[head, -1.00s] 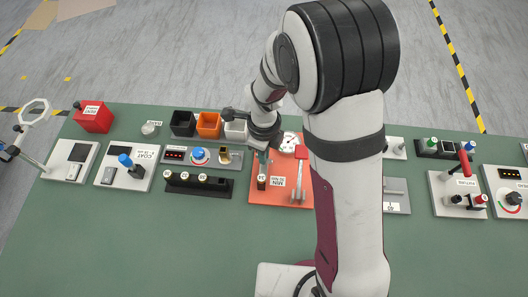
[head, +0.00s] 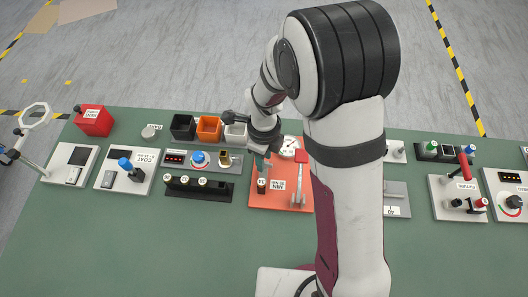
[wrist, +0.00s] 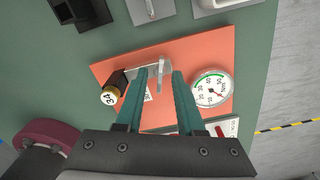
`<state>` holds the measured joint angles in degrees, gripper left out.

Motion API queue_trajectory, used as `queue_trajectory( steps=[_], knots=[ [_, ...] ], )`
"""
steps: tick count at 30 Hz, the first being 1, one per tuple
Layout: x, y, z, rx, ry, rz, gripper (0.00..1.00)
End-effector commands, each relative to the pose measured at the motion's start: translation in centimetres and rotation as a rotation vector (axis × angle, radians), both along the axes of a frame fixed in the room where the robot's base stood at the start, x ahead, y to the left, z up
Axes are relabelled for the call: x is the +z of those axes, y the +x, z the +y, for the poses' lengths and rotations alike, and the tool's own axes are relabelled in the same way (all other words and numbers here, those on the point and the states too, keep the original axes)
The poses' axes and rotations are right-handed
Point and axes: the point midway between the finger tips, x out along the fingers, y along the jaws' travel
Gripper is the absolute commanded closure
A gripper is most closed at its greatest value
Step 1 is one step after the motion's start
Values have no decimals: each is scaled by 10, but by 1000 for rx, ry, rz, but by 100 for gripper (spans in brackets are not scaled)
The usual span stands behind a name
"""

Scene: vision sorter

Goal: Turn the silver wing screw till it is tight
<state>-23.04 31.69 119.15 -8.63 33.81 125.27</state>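In the wrist view the cylinder (wrist: 110,95) is at left and the gauge (wrist: 212,89) at right. A silver bracket with a thin upright piece, seemingly the wing screw (wrist: 161,76), sits between them. My gripper (wrist: 159,72) is open, its teal fingertips apart on either side of that silver piece. I cannot tell whether they touch it. In the head view my gripper (head: 262,164) is over the panel, and the screw is hard to make out.
Left of the panel stands a black rack (head: 200,190) with several capped pieces. The bench front (head: 130,240) is clear.

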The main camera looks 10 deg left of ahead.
Motion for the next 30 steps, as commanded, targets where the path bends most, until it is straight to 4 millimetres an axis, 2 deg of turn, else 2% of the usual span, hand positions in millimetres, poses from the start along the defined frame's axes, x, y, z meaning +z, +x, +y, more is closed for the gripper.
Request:
queue_trajectory(
  steps=[2,5,12,15,18,22,30],
  knots=[
    [7,1,0,0,0,-2,62],
    [27,1,1,-1,2,-5,62],
    [104,1,0,-1,3,-7,62],
    [130,1,0,0,2,-6,62],
    [147,1,0,0,1,-4,62],
    [156,0,0,0,2,-2,62],
    [157,0,0,0,0,0,62]
  ],
)
